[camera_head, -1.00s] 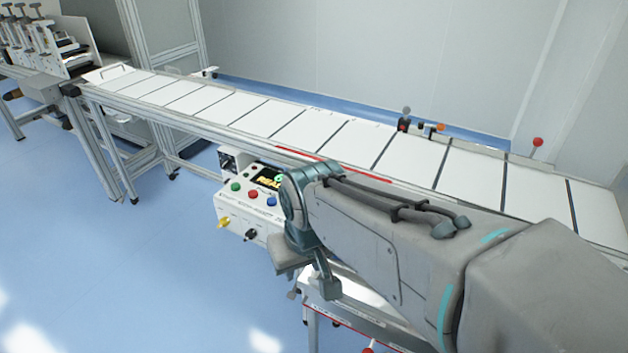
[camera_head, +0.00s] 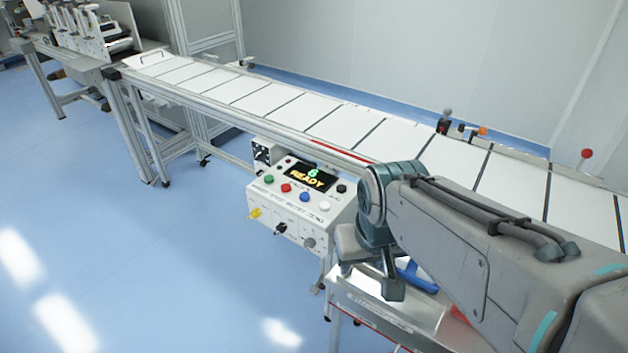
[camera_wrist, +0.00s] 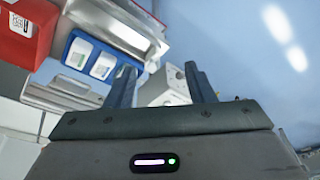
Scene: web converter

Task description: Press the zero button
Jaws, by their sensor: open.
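The white control box (camera_head: 285,212) stands beside the conveyor in the head view. Its sloped top carries a green button (camera_head: 268,179), a red button (camera_head: 286,188), a blue button (camera_head: 305,197), a white button (camera_head: 324,206) and a black knob (camera_head: 341,189). Its display (camera_head: 308,177) reads "6" and "READY". The labels are too small to read, so I cannot tell which button is zero. My gripper (camera_head: 370,275) is right of and in front of the box, apart from it. In the wrist view my gripper (camera_wrist: 160,88) has its two fingers spread, with nothing between them.
The long conveyor (camera_head: 305,108) runs behind the box. A metal table (camera_head: 350,300) is below my arm. The blue floor left of the box is clear.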

